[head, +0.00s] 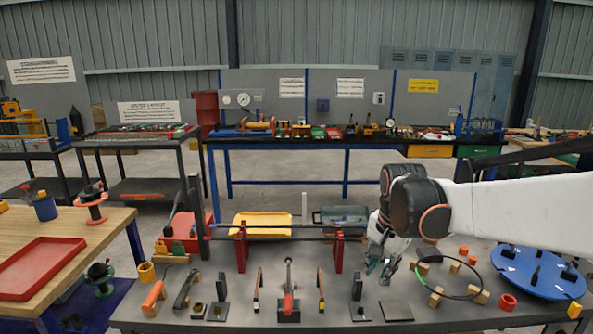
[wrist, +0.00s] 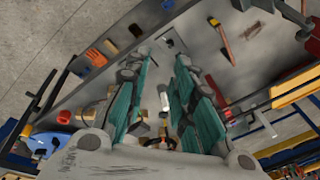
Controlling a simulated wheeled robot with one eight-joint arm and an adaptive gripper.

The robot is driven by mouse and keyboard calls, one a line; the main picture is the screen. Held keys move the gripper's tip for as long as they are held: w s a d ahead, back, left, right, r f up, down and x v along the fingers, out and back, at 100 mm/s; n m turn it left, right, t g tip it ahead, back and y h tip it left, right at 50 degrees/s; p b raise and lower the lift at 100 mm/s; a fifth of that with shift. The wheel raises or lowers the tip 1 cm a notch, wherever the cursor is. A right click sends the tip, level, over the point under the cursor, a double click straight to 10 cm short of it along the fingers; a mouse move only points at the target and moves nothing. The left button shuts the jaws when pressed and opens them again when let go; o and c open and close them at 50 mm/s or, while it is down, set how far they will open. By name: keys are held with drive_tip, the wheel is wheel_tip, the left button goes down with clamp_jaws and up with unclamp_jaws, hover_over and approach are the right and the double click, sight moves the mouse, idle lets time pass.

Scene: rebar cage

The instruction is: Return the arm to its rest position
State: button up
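My white arm reaches in from the right side of the head view, with a black wrist joint. My gripper (head: 382,266) hangs below it, pointing down over the right half of the grey workbench (head: 345,310). In the wrist view my gripper (wrist: 162,58) shows two teal-padded fingers standing apart. Nothing is clearly gripped; a small pale cylinder (wrist: 163,97) shows in the gap, and I cannot tell its distance from the fingers.
Below and right of the gripper are a black cable ring (head: 448,293) with wooden blocks and a blue disc (head: 538,271). Left of it stands a red rack (head: 338,254) carrying a long bar. Several hand tools, including a red-based one (head: 289,305), occupy the front.

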drive_tip(key=s+r+n+t, duration=0.1)
drive_tip(key=s+n+t, duration=0.3)
drive_tip(key=s, duration=1.9)
drive_tip(key=n, duration=0.5)
drive_tip(key=shift+s+n+t, duration=0.15)
drive_tip(key=shift+n+t, duration=0.15)
drive_tip(key=shift+t, duration=0.1)
